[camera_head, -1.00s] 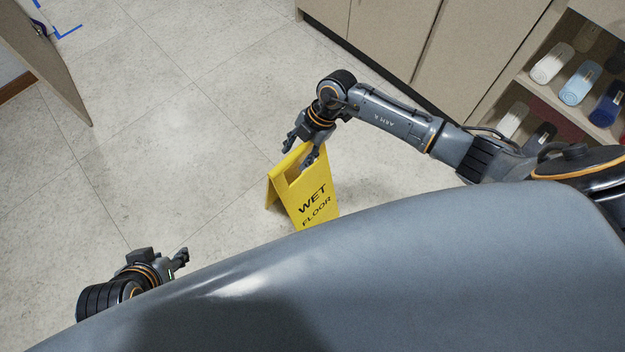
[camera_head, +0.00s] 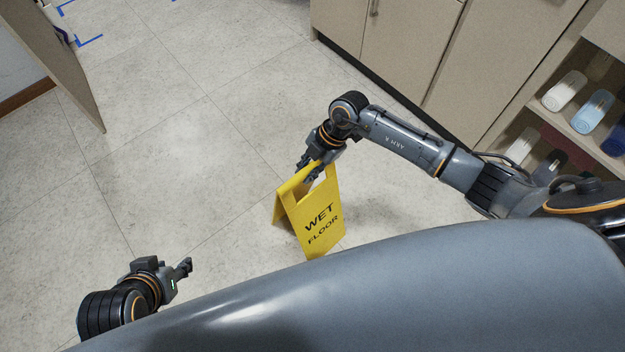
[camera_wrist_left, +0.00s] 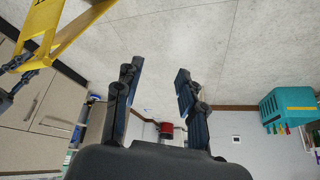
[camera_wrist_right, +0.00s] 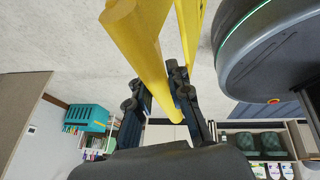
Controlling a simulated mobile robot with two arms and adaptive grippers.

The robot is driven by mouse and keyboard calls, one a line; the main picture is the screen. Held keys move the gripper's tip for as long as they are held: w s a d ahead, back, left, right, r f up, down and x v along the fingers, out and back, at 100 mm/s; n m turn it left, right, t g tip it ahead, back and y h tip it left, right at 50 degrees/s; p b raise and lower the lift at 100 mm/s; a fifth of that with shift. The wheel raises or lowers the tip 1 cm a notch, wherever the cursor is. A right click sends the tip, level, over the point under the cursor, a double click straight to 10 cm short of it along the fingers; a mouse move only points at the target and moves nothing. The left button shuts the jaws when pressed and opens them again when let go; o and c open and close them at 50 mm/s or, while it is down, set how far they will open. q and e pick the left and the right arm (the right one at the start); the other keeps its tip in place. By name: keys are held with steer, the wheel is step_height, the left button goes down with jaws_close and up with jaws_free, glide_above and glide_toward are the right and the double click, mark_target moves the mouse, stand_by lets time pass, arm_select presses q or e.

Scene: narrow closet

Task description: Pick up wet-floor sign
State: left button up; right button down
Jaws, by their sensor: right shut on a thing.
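The yellow wet-floor sign (camera_head: 316,215) is upright in the head view, its two panels spread apart and the black words "WET FLOOR" facing me. My right gripper (camera_head: 311,172) is at its top edge. In the right wrist view the fingers (camera_wrist_right: 163,95) are shut on the sign's yellow top bar (camera_wrist_right: 150,60). I cannot tell whether the sign's feet touch the floor. My left gripper (camera_head: 183,270) is low at the left, apart from the sign. In the left wrist view its fingers (camera_wrist_left: 157,85) are apart with nothing between them, and part of the sign (camera_wrist_left: 70,30) shows at upper left.
Beige cabinets (camera_head: 400,50) line the back right. A shelf (camera_head: 560,125) with several bottles is at the right. A wooden panel (camera_head: 60,65) stands at the left. The tiled floor between is clear. A teal crate (camera_wrist_left: 288,105) shows in the left wrist view.

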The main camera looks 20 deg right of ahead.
steer(key=shift+w+r, duration=0.1)
steer(key=shift+r, duration=0.45)
step_height(320, 180, up, 2)
steer(key=shift+r+p, duration=0.1)
steer(key=shift+p, duration=0.35)
step_height(320, 180, up, 6)
steer(key=shift+r+p, duration=0.1)
steer(key=shift+p, duration=0.85)
steer(key=shift+r, duration=0.55)
arm_select(q)
steer(key=s, duration=0.1)
steer(key=s+g, duration=0.1)
steer(key=s+a+g, duration=0.1)
steer(key=s, duration=0.1)
steer(key=shift+r, duration=0.3)
